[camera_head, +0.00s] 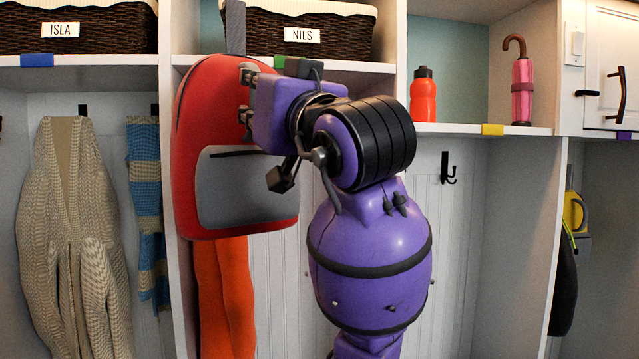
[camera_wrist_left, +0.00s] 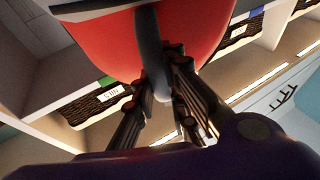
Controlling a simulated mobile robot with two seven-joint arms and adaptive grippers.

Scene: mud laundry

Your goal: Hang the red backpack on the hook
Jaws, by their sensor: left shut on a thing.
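The red backpack (camera_head: 215,115) with a grey front pocket hangs in the air at the centre left in the head view, in front of a cubby divider. My left gripper (camera_head: 246,95), at the end of the purple arm, is shut on the backpack near its upper right side. In the left wrist view the fingers (camera_wrist_left: 165,90) close around a dark grey strap of the red backpack (camera_wrist_left: 100,45). A dark double hook (camera_head: 447,168) is on the back panel to the right of my arm. It looks empty and apart from the backpack. My right gripper is not in view.
Above are shelves with the ISLA basket (camera_head: 80,30) and NILS basket (camera_head: 300,35), an orange bottle (camera_head: 423,95) and a pink umbrella (camera_head: 522,85). A beige cardigan (camera_head: 75,240), a striped scarf (camera_head: 147,210) and an orange garment (camera_head: 224,300) hang below. Space around the hook is clear.

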